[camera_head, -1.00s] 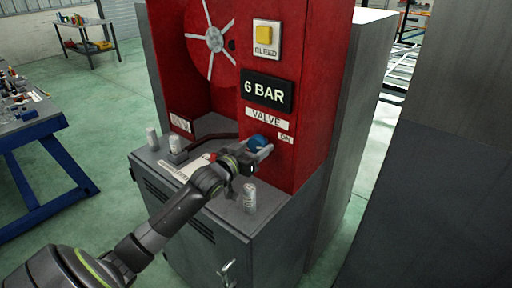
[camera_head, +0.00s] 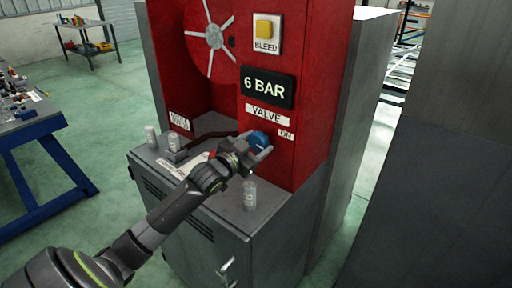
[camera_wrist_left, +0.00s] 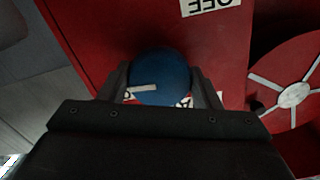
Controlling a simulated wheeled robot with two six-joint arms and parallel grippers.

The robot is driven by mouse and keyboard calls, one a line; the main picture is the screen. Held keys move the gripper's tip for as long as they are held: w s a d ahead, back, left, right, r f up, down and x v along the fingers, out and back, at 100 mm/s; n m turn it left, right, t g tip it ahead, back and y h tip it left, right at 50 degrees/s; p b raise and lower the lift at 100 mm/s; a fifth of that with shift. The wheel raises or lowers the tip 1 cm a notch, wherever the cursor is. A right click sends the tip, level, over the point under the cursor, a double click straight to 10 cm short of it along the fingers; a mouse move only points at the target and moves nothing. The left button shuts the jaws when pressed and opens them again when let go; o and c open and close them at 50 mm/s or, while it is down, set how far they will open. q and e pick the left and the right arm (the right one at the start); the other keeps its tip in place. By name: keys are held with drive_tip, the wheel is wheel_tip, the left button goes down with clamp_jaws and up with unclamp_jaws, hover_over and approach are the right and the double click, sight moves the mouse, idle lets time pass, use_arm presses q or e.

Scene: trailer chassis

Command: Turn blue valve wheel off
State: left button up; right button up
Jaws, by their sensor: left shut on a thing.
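The blue valve wheel (camera_head: 259,139) sits on the red panel (camera_head: 313,120), below the VALVE label (camera_head: 267,116) and beside the ON label (camera_head: 286,135). My left gripper (camera_head: 258,147) is shut on the wheel, with one finger on each side of it. In the left wrist view the blue wheel (camera_wrist_left: 160,78) lies between the two fingers of my left gripper (camera_wrist_left: 162,88), and a light bar mark on it runs nearly level. My right gripper is not in view.
Small cylinders (camera_head: 249,195) stand on the grey cabinet top near my arm. A yellow BLEED button (camera_head: 264,30) and a 6 BAR display (camera_head: 267,88) are above the wheel. A spoked red reel (camera_head: 213,38) is at upper left. A grey wall (camera_head: 430,180) is at right.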

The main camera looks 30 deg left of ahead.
use_arm(q)
drive_tip(key=m+b, duration=0.3)
drive_tip(key=m, duration=0.4)
drive_tip(key=shift+f, duration=0.1)
drive_tip(key=m+b, duration=0.1)
drive_tip(key=m, duration=0.3)
drive_tip(key=shift+b, duration=0.4)
drive_tip(key=m+b, duration=0.1)
drive_tip(key=m, duration=0.2)
drive_tip(key=shift+m+b, duration=0.3)
drive_tip(key=m+b, duration=0.2)
drive_tip(key=m, duration=0.4)
drive_tip(key=m+b, duration=0.2)
drive_tip(key=m, duration=0.4)
drive_tip(key=o, duration=1)
